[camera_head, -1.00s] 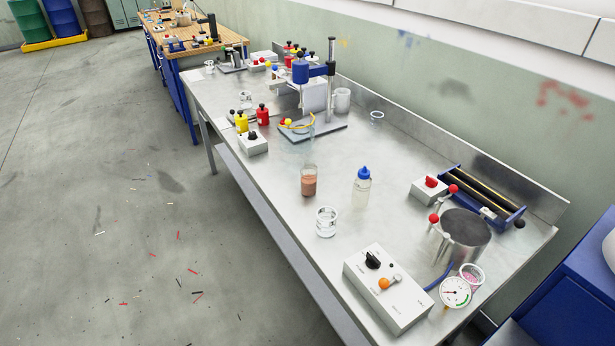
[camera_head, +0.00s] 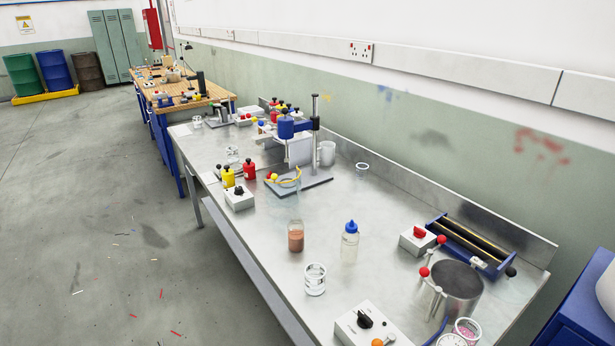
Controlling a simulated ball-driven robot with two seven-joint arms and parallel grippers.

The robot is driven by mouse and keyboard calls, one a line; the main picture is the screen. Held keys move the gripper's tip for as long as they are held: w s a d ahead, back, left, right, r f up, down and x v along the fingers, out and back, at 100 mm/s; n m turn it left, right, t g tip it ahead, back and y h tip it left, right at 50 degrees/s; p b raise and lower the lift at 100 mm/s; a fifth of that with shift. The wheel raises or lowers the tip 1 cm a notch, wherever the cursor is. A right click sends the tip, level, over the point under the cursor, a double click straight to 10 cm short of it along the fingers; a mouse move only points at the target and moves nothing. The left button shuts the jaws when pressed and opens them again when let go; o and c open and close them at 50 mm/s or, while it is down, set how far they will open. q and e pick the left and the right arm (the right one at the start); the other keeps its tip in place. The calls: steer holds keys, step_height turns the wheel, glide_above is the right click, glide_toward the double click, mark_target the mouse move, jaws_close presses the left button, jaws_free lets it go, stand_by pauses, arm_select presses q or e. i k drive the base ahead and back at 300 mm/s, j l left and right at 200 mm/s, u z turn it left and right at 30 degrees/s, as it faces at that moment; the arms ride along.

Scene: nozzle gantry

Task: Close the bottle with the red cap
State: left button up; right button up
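Neither of my grippers is in view.
The steel bench (camera_head: 385,285) has free room around the bottle. A clear glass (camera_head: 315,280) stands in front. A metal cylinder (camera_head: 457,285) with red knobs, a red-knobbed box (camera_head: 417,240) and a control box (camera_head: 365,328) stand to the right and front.

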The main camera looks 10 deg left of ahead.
mark_target(295, 229)
steer(key=i+j+z, duration=0.3)
steer(key=j+z, duration=0.35)
steer(key=i+j+z, duration=0.15)
steer(key=j+z, duration=0.15)
steer(key=i+j+z, duration=0.1)
steer(key=j, duration=0.8)
steer(key=i+j+z, duration=0.1)
steer(key=j, duration=0.8)
steer(key=i+j+z, duration=0.1)
steer(key=j, duration=0.8)
steer(key=i, duration=0.05)
